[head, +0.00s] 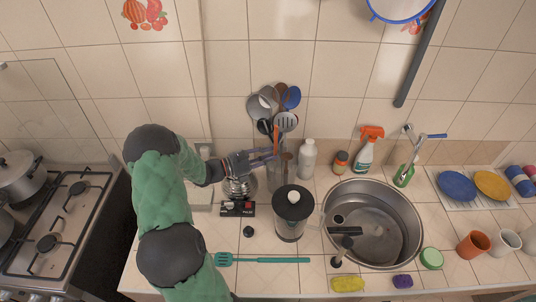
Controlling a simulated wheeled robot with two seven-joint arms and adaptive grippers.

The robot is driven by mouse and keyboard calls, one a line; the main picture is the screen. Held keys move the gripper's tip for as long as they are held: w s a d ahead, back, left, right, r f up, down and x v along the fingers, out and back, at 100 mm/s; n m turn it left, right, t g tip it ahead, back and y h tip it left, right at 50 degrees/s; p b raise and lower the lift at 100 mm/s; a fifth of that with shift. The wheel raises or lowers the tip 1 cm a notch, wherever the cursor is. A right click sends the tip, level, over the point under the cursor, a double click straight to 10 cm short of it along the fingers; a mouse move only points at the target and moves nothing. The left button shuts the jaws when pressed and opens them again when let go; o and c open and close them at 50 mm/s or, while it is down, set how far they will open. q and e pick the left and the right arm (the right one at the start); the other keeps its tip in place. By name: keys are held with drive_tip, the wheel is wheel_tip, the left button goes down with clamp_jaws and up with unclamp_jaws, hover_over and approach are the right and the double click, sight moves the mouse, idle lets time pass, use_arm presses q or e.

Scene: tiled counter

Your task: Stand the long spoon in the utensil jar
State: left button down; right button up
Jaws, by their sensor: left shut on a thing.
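My left gripper (268,156) is at the utensil jar (274,180), just above its mouth. It is shut on a utensil handle, apparently the long spoon (286,122), whose grey slotted head stands up above the fingers. The fingers and the other handles hide where its lower end is, so I cannot tell how deep it sits in the jar. Several other utensils, with dark, brown and blue heads (291,97), fan out behind it against the wall. My right gripper is not in view.
A lidded dark canister (293,213) stands in front of the jar. A white bottle (307,158) is to its right, then the sink (385,230). A teal slotted utensil (270,260) lies on the front counter. The stove (52,240) is at left.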

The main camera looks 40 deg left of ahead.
use_arm(q)
drive_tip(key=c, duration=1)
unclamp_jaws()
drive_tip(key=v, duration=1.2)
